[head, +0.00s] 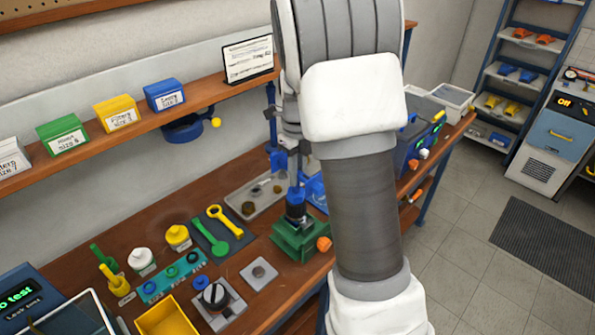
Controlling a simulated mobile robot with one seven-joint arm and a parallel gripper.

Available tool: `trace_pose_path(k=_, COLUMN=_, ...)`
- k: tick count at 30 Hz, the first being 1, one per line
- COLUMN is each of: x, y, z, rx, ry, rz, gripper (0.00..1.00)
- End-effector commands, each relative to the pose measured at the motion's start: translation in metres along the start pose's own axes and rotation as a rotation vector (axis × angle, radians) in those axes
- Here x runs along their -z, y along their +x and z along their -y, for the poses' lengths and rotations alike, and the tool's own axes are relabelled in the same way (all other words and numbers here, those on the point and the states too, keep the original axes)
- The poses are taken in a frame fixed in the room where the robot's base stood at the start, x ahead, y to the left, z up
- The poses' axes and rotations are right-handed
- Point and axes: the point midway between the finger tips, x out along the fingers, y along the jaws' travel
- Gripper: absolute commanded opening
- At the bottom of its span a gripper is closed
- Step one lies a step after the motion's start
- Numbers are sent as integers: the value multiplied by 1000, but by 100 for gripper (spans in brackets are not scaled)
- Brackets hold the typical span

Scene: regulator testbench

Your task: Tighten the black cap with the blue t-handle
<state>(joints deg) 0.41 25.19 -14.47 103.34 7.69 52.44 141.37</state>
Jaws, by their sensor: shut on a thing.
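The blue t-handle (296,193) stands upright at the back middle of the bench, left of my arm. My gripper (292,150) is above it and shut on its upper part; the fingers are small and partly hidden by my arm. A dark round part (296,211), which looks like the black cap, is directly below the handle, on top of the green fixture (288,239). The handle's lower end seems to meet it, but I cannot tell how well it is seated. My arm hides the fixture's right side.
An orange knob (324,244) sticks out from the fixture's right. A grey tray (236,208) of small parts and a dark mat (213,250) with green and yellow wrenches lie to the left. A shelf (90,138) with labelled boxes runs above. A yellow bin (163,320) is in front.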

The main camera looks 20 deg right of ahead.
Motion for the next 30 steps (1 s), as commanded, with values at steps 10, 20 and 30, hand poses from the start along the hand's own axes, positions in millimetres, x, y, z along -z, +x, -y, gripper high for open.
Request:
trace_pose_path(k=10, x=0, y=-1, z=0, rx=1, ry=11, rz=1, gripper=0)
trace_pose_path(k=20, x=0, y=-2, z=0, rx=1, ry=121, rz=1, gripper=0)
trace_pose_path(k=30, x=0, y=-1, z=0, rx=1, ry=143, rz=1, gripper=0)
